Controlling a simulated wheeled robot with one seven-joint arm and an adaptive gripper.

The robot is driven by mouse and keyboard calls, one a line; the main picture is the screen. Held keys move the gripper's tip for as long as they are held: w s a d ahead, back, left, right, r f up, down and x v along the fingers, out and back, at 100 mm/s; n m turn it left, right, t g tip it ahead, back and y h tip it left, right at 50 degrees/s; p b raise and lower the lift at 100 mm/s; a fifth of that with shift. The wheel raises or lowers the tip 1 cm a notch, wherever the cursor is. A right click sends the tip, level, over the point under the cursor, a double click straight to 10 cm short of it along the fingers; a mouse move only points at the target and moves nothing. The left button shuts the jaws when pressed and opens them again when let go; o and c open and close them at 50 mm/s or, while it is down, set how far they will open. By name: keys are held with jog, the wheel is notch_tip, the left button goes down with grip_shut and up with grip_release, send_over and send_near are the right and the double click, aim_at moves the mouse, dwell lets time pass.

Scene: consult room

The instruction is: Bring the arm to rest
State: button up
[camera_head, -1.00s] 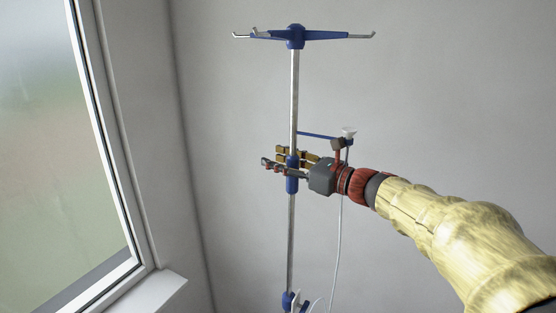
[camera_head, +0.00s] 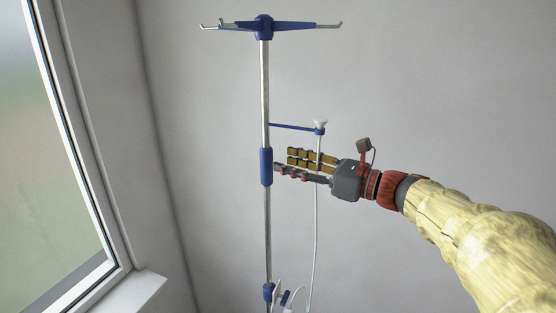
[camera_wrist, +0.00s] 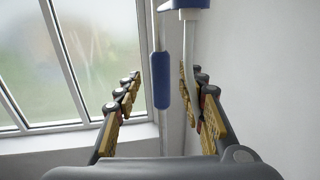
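My gripper (camera_head: 283,161) is open, with its yellow-padded fingers pointing left toward a drip stand. The stand's metal pole (camera_head: 265,110) is upright, with a blue sleeve (camera_head: 266,167) level with the fingers. The fingertips are just right of the sleeve and appear clear of it. In the wrist view the two fingers (camera_wrist: 160,73) stand apart, with the blue sleeve (camera_wrist: 160,80) seen beyond the gap. I see nothing gripped. My arm reaches in from the lower right.
A white tube (camera_head: 316,215) hangs from a blue side arm (camera_head: 295,127) and passes close to the fingers; contact is unclear. Blue hooks (camera_head: 264,26) top the stand. A window (camera_head: 50,150) is at left. The wall (camera_head: 430,90) behind is bare.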

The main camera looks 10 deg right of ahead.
jog(key=shift+s+d, duration=0.15)
dwell(0.3)
jog(key=s+f+n+g+h+b, duration=0.2)
jog(key=s+f+n+h+b, duration=0.2)
jog(key=s+f+n+b, duration=0.4)
jog(key=s+f+n+g+h+b, duration=0.2)
jog(key=s+f+n+b, duration=0.6)
jog(key=f, duration=1.5)
jog(key=s+f+n+g+h+b, duration=0.3)
jog(key=s+f+n+h+b, duration=0.3)
jog(key=s+f+n, duration=0.5)
notch_tip(320, 180, down, 5)
jog(key=shift+s+d+f+h+b, duration=0.2)
jog(key=shift+s+h+b, duration=0.35)
jog(key=shift+b, duration=0.65)
